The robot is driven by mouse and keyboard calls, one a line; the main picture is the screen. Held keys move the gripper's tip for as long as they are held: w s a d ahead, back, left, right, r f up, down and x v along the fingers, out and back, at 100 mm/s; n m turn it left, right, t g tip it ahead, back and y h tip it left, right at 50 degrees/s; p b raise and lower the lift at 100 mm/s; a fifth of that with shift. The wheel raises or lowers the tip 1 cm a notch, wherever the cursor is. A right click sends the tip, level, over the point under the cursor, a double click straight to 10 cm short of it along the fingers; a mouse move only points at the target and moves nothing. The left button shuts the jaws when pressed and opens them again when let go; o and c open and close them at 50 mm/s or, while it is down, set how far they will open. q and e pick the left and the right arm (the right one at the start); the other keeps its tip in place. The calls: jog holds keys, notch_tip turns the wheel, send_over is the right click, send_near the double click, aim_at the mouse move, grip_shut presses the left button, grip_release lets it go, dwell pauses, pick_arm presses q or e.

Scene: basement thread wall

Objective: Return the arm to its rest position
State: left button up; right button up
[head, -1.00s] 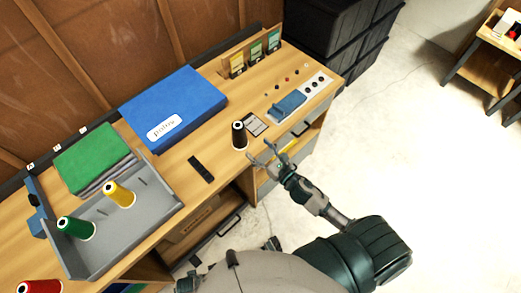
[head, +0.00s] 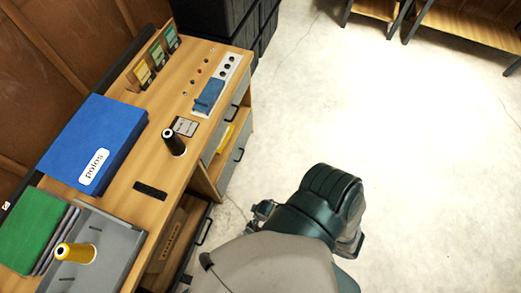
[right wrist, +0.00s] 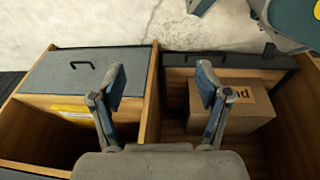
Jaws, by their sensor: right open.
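My right gripper (right wrist: 160,85) shows in the right wrist view with its two fingers wide apart and nothing between them. It is in front of the open shelves under the workbench, above a wooden divider. In the head view my right forearm and gripper are hidden behind my own upper arm and body. My left gripper is in neither view.
A grey tray (head: 118,238) holds a yellow spool (head: 76,253). A blue folded stack (head: 95,135) and a green one (head: 35,232) lie on the bench. A cardboard box (right wrist: 232,105) sits in a lower compartment. The floor (head: 400,140) at right is clear.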

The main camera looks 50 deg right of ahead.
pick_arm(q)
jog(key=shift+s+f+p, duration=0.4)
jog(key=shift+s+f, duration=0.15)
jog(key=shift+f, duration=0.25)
pick_arm(e)
jog(key=shift+m+g, duration=0.5)
jog(key=shift+m, duration=0.3)
jog(key=shift+s+a+f, duration=0.2)
jog(key=shift+s+f, duration=0.5)
jog(key=shift+s, duration=0.2)
jog(key=shift+s+a+f, duration=0.15)
jog(key=shift+s+f, duration=0.55)
jog(key=shift+s, duration=0.15)
